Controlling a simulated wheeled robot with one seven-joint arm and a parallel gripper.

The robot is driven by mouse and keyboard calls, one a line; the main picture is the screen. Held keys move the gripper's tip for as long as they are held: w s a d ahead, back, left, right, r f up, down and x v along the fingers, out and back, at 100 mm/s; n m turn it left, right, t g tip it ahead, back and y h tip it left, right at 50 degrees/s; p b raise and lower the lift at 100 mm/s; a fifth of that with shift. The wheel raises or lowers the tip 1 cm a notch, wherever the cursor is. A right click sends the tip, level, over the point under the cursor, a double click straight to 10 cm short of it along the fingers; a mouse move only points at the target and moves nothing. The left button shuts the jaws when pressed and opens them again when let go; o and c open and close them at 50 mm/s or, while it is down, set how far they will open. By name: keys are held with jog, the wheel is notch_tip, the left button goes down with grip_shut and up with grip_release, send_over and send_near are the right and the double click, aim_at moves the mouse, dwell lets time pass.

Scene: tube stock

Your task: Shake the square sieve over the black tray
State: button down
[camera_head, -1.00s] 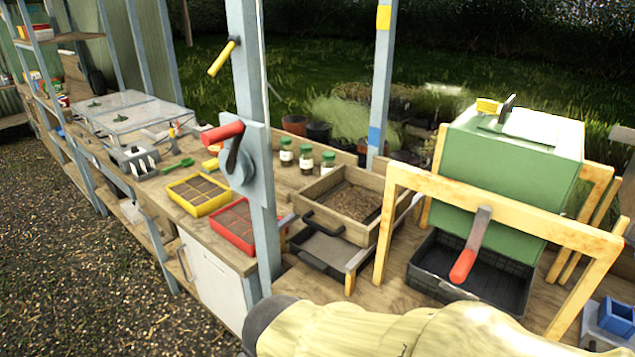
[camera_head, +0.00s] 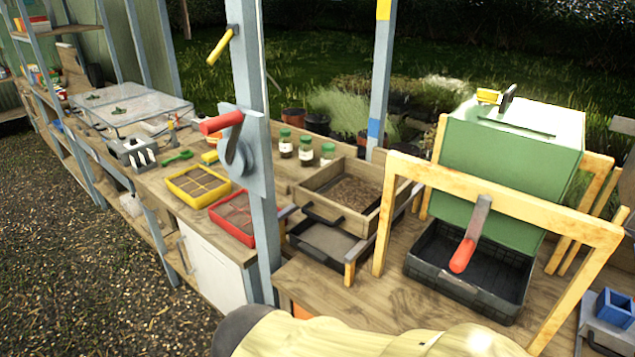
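The square sieve (camera_head: 357,226) is a wooden box frame with a black handle on its near side and brown, crumbly soil inside. It sits level on wooden rails (camera_head: 357,255) on the bench, in the middle of the head view. A black tray (camera_head: 316,258) is below it, partly hidden by the sieve; its visible floor looks grey. A second black tray (camera_head: 455,289) stands to the right, under a green box. My gripper is out of view; only part of my arm shows at the bottom edge, in front of the bench.
A blue-grey post (camera_head: 248,80) with a red-handled crank (camera_head: 222,122) rises left of the sieve. A wooden frame (camera_head: 500,196) with a red-handled lever and the green box (camera_head: 510,160) stand right. Jars (camera_head: 305,150) stand behind. Bare bench (camera_head: 385,308) lies between sieve and arm.

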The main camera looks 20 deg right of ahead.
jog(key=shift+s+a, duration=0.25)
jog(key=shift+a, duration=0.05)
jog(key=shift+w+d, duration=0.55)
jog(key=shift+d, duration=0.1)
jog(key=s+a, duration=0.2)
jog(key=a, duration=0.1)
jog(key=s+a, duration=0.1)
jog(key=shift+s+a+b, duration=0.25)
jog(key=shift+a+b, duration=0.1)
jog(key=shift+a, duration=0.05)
